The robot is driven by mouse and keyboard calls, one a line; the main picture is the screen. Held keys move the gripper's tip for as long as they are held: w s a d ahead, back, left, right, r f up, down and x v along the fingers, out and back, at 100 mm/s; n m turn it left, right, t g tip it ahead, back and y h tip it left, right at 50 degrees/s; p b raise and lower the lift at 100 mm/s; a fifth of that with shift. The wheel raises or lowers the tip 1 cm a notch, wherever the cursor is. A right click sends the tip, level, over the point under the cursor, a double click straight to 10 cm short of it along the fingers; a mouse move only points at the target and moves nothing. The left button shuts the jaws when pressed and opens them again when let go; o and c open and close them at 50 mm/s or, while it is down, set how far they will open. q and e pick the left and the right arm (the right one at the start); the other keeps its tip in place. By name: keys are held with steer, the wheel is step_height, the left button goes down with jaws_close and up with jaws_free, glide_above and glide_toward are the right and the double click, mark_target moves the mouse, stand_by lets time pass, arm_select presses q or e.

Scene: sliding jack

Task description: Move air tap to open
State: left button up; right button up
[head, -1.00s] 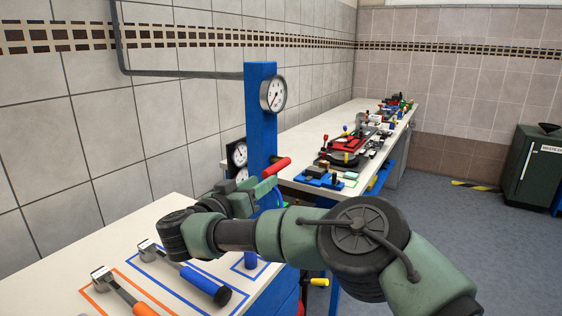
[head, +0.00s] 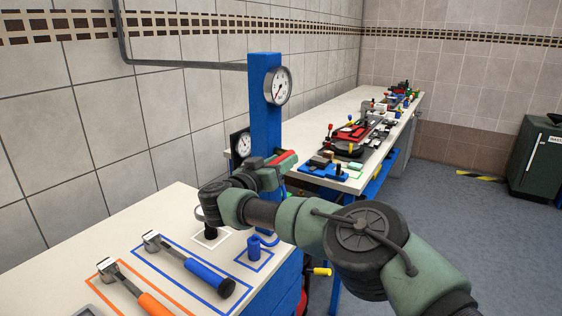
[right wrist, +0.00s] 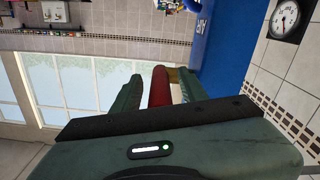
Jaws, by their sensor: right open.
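The air tap shows as a red handle (head: 287,156) on the side of a blue post (head: 265,105). My right gripper (head: 284,165) is at the handle and covers part of it in the head view. In the right wrist view, the red handle (right wrist: 159,87) lies between the two green fingers of my right gripper (right wrist: 158,92). The fingers are apart; I cannot tell whether either touches the handle. The tap's valve body is mostly hidden. My left gripper is not in view.
A round gauge (head: 278,86) sits on the post and a dark-framed one (head: 241,145) stands behind it. A blue-handled tool (head: 190,265) and an orange-handled tool (head: 135,288) lie on the white bench. A second bench (head: 350,105) behind holds many small parts.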

jaws_close()
stand_by(1.4)
